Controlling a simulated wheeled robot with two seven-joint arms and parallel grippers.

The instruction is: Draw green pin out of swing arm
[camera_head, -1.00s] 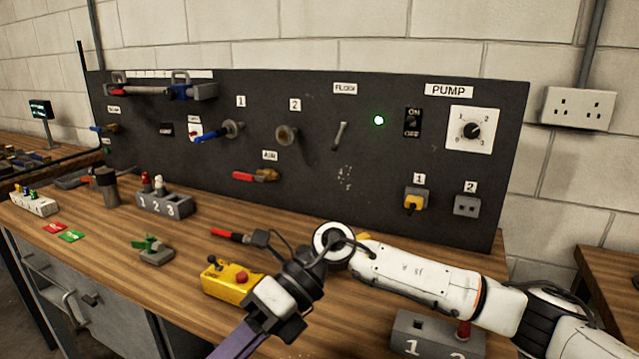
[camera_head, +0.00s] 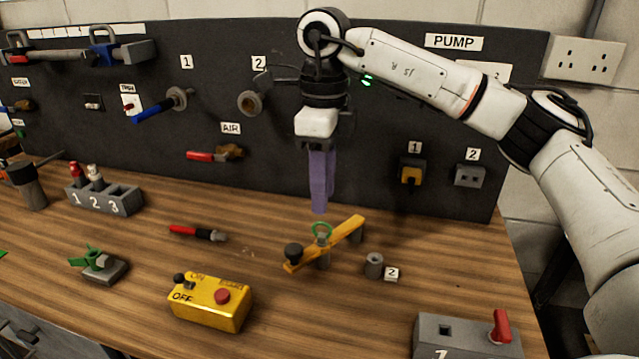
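The swing arm (camera_head: 345,241) is a yellow-orange bar lying at a slant on the bench, with a black knob at its near left end. The green pin (camera_head: 322,229) shows as a green ring standing at the middle of the bar, above a grey post. My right gripper (camera_head: 319,208) points down with purple fingers, just above the green ring and apart from it. The fingers overlap from this side, so their gap is hidden. My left gripper is not in view.
A yellow control box (camera_head: 210,303) stands in front of the swing arm to the left. A grey socket post (camera_head: 373,266) marked 2 stands to its right. A red-handled tool (camera_head: 195,233) lies to the left. The black panel (camera_head: 430,105) rises behind.

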